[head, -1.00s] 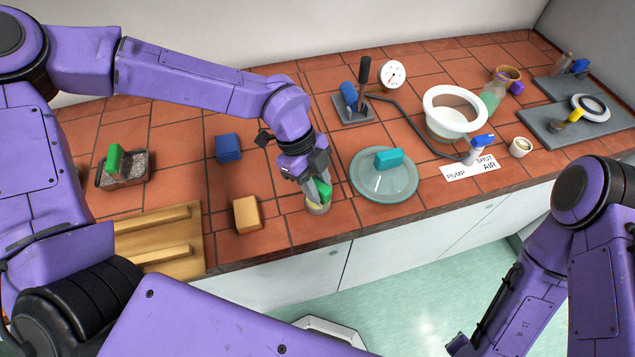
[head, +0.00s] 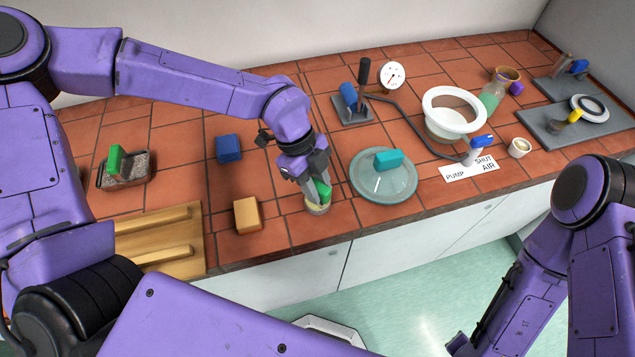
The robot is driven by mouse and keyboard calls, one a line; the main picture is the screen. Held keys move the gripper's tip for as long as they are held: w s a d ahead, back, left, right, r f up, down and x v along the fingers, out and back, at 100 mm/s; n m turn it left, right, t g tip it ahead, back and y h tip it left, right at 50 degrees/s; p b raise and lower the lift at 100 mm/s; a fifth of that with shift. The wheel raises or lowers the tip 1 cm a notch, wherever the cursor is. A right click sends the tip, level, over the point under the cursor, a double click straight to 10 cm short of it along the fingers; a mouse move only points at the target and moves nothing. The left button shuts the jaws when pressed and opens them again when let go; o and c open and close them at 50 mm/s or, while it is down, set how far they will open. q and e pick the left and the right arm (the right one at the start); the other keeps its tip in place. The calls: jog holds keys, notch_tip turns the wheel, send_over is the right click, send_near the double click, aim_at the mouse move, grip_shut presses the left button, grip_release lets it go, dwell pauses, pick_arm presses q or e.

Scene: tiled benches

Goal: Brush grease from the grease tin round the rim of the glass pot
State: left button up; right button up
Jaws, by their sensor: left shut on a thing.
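My left gripper (head: 315,188) is shut on a green-handled brush (head: 324,190). It holds the brush over a small round tin with pale contents, the grease tin (head: 317,209), near the bench's front edge. The brush's lower end is at the tin's opening; the bristles are hidden, so I cannot tell how deep they are. The glass pot (head: 440,131), with a wide white rim (head: 430,100), stands upright to the right, apart from the gripper.
A round glass lid (head: 402,188) with a teal knob (head: 388,159) lies between tin and pot. A tan block (head: 247,215), a blue pad stack (head: 229,148) and a wooden rack (head: 190,240) are left. A hose and a blue-handled valve (head: 480,143) flank the pot.

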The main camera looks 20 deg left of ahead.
aim_at(317, 184)
pick_arm(q)
notch_tip(317, 184, up, 7)
jog(key=p, duration=0.5)
jog(key=shift+f, duration=0.15)
dwell(0.4)
